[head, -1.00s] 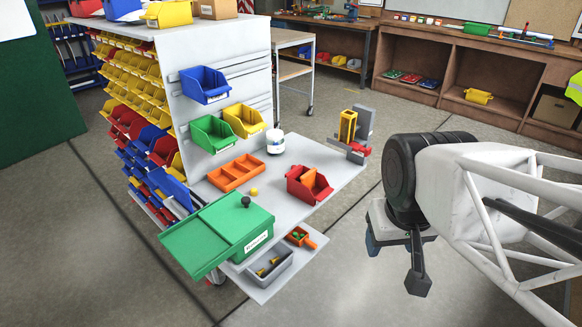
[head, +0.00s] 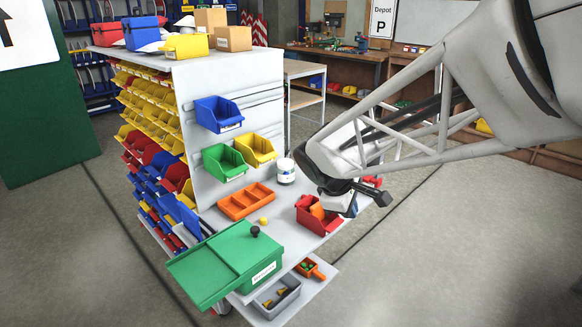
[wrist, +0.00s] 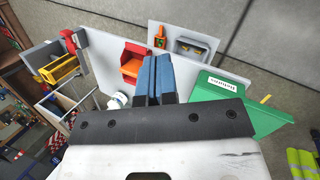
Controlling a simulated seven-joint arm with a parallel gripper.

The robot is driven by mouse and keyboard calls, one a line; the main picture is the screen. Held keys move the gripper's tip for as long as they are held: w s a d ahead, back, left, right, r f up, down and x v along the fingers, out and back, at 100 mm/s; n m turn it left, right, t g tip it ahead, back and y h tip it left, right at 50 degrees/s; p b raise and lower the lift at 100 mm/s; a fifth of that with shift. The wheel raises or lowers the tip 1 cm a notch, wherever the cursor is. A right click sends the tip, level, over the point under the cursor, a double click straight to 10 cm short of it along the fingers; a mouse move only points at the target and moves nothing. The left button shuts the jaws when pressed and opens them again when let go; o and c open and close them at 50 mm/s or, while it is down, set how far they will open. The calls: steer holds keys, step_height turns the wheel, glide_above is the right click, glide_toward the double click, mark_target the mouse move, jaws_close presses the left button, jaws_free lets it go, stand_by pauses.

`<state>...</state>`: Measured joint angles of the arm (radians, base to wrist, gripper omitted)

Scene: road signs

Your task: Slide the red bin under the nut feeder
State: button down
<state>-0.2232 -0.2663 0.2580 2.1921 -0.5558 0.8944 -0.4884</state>
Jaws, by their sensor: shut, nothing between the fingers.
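The red bin (head: 309,222) with an orange piece inside stands on the grey worktop in the head view. It also shows in the wrist view (wrist: 127,75), just beyond my fingertips. What I take for the nut feeder, a yellow tower with a grey back and a red part, is mostly behind my arm in the head view; only its red part (head: 371,181) shows. In the wrist view the yellow tower (wrist: 58,71) is at the left, apart from the bin. My gripper (wrist: 154,62) has its blue fingers together and empty, close beside the bin. I cannot tell whether they touch it.
On the worktop are an orange divided tray (head: 246,201), a white jar (head: 286,171), a small yellow ball (head: 264,221) and a green box (head: 262,262). Bins hang on the panel behind.

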mark_target(300, 212)
steer(key=w+a+f+n+t+h, duration=0.1)
steer(key=w+a+f+n, duration=0.6)
steer(key=w+a, duration=0.2)
steer(key=w+a+f+n+t, duration=0.2)
steer(key=w+a+f+n, duration=0.5)
steer(key=w+a, duration=0.3)
steer(key=shift+w+f+n+t+h, duration=0.35)
steer(key=shift+w+f, duration=0.25)
steer(key=shift+w, duration=0.25)
steer(key=shift+f, duration=0.1)
steer(key=x, duration=1)
steer(key=shift+d, duration=0.2)
steer(key=shift+w+d, duration=0.95)
steer(key=shift+w, duration=0.05)
steer(key=shift+w+d, duration=0.35)
